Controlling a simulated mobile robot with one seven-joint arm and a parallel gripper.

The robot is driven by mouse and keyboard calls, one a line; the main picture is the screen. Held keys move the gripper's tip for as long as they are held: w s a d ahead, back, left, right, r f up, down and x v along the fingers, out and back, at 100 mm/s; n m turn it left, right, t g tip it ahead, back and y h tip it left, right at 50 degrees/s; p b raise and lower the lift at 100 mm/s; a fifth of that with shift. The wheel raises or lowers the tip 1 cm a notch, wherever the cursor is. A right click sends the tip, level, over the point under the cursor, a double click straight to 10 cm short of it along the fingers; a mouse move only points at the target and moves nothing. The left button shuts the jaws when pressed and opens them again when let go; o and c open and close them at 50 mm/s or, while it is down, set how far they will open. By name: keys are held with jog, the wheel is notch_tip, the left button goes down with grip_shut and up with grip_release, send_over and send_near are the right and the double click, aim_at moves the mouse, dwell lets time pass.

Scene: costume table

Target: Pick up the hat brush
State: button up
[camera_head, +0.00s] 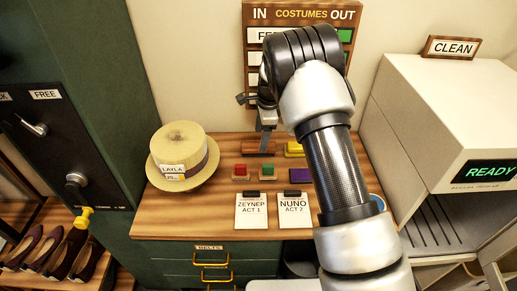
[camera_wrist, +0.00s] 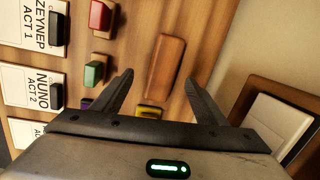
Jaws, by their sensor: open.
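The hat brush appears to be the long brown wooden block (camera_wrist: 166,68) lying on the table. In the head view it (camera_head: 252,149) lies toward the back, near the wall, partly hidden by my gripper. My gripper (camera_head: 266,139) is above it, fingers pointing down. In the wrist view my gripper (camera_wrist: 160,77) is open, and the brown block shows beyond and between its fingertips. Nothing is held. I cannot tell how much height separates the fingertips from the block.
Red (camera_head: 240,171), green (camera_head: 267,171) and yellow (camera_head: 294,149) blocks lie close by. A straw hat (camera_head: 181,146) stands left. Two name cards (camera_head: 251,214) lie in front. A board (camera_head: 257,76) hangs behind; a white machine (camera_head: 447,108) stands right.

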aim_at(258, 146)
jog(key=f, duration=0.3)
jog(key=w+f, duration=0.1)
jog(key=shift+a+f, duration=0.25)
jog(key=shift+a, duration=0.15)
jog(key=shift+c, duration=0.3)
jog(key=c, duration=1.2)
jog(key=shift+r, duration=0.15)
jog(key=shift+s+r, duration=0.15)
jog(key=shift+r, duration=0.05)
notch_tip(258, 146, up, 7)
jog(key=shift+f, duration=0.1)
jog(key=s+b, duration=0.1)
jog(key=s, duration=0.9)
jog(key=s+b, duration=0.1)
jog(key=s, duration=0.8)
jog(key=shift+s+f, duration=0.2)
jog(key=shift+s, duration=0.15)
